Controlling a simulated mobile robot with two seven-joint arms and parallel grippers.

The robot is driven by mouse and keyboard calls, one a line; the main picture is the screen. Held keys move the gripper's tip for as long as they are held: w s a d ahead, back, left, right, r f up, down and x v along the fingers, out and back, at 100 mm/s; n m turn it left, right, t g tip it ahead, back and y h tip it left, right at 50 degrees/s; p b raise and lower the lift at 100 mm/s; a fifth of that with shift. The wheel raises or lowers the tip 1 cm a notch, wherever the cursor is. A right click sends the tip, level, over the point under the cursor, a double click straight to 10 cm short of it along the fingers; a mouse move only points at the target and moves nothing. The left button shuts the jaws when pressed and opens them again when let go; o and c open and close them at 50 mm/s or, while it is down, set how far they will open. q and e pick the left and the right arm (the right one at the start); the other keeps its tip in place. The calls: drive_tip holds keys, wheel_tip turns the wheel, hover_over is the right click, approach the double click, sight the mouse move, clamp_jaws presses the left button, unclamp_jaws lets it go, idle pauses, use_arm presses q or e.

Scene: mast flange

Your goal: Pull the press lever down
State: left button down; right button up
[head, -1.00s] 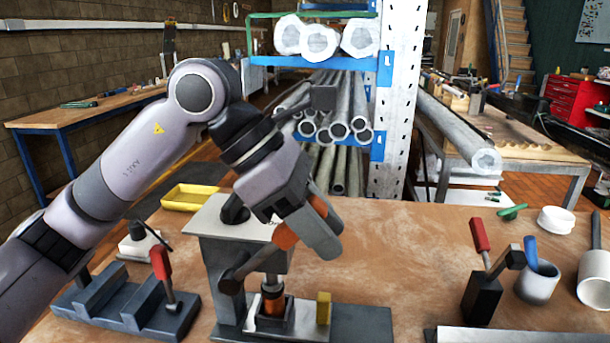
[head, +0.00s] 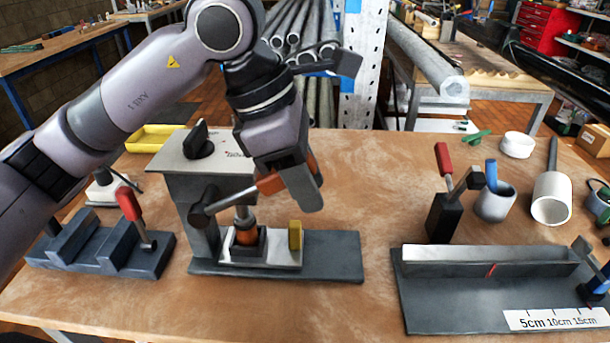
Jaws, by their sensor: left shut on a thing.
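The press (head: 205,165) stands left of centre on the workbench, a grey column and head on a dark base plate (head: 335,262). Its lever (head: 232,196) runs from a dark pivot at the front, slanting up to the right, with an orange grip (head: 271,184). My left gripper (head: 306,190) is shut on the grip, its fingers hiding part of it. Under the head, the ram points down at an orange-brown cylindrical part (head: 246,235) in a dark holder. A yellow block (head: 295,235) stands beside the holder. My right gripper is not in view.
A grey stepped block with a red-handled clamp (head: 130,205) lies to the left. A fixture with a 5–15 cm scale (head: 555,319) and another red-handled clamp (head: 443,160) are to the right. White cups (head: 552,197) stand behind. A yellow tray (head: 150,138) lies behind the press.

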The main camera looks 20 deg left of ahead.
use_arm(q)
drive_tip(key=c, duration=0.9)
unclamp_jaws()
drive_tip(key=shift+d+f, duration=0.1)
drive_tip(key=shift+f, duration=0.1)
drive_tip(key=shift+r, duration=0.1)
drive_tip(key=shift+b+v, duration=0.35)
drive_tip(key=shift+v, duration=3.2)
